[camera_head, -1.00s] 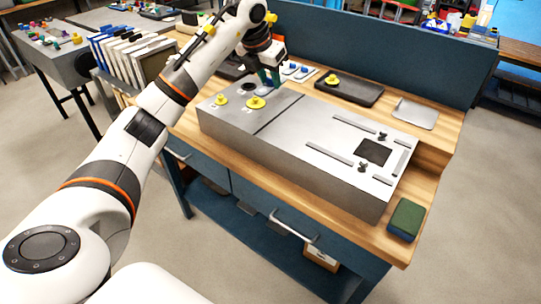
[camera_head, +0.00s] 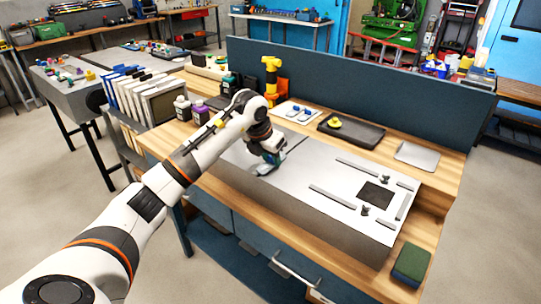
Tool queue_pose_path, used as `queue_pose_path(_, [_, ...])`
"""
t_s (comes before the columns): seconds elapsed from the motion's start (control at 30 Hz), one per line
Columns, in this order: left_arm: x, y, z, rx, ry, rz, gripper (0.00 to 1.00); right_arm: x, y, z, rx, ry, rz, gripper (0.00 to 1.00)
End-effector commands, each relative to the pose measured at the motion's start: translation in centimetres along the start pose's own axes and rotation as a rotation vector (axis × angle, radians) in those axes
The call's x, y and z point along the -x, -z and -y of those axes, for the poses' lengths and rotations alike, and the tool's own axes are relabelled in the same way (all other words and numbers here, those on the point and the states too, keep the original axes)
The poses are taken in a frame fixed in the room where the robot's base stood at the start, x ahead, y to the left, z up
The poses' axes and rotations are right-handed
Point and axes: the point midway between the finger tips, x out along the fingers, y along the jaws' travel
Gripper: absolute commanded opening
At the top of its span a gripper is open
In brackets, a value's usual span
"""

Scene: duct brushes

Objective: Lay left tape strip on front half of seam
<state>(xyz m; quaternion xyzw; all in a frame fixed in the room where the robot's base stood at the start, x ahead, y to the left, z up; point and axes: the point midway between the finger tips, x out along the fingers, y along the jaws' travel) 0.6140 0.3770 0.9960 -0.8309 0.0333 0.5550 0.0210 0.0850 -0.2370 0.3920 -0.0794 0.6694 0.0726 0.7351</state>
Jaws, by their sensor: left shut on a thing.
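The grey metal duct (camera_head: 325,162) lies along the wooden bench. Its seam (camera_head: 298,146) runs across the top, and my left arm and gripper cover the front part of it. My left gripper (camera_head: 270,160) points down over the front half of the seam, close to the duct's top. It is shut on a small pale piece, which seems to be the left tape strip (camera_head: 262,171). Most of the strip is hidden, and I cannot tell if it touches the duct. A white card (camera_head: 297,119) with blue pieces lies behind the duct. My right gripper is not in view.
A black tray (camera_head: 352,131) with a yellow piece and a grey plate (camera_head: 417,154) lie behind the duct. A green-blue block (camera_head: 411,263) is at the front right. A blue panel (camera_head: 400,95) closes off the bench's back. Bottles and binders stand at the left.

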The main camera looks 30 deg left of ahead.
Motion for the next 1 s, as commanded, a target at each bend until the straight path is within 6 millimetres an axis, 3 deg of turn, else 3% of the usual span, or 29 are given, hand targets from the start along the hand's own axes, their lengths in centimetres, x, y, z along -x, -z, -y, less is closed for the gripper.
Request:
queue_pose_path(0.2, [-0.4,-0.2,0.0,0.0,0.0,0.001,0.1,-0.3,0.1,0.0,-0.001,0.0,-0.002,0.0])
queue_pose_path(0.23, [-0.4,-0.2,0.0,0.0,0.0,0.001,0.33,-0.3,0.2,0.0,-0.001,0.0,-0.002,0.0])
queue_pose_path(0.37, [-0.3,-0.1,0.0,0.0,0.0,0.001,0.53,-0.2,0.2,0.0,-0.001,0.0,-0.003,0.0])
queue_pose_path(0.77, [0.6,0.1,0.0,0.0,0.0,-0.003,0.53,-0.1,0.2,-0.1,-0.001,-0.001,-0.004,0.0])
queue_pose_path(1.0, [5.3,0.1,0.1,-0.001,0.002,-0.006,0.53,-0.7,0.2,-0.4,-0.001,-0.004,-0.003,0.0])
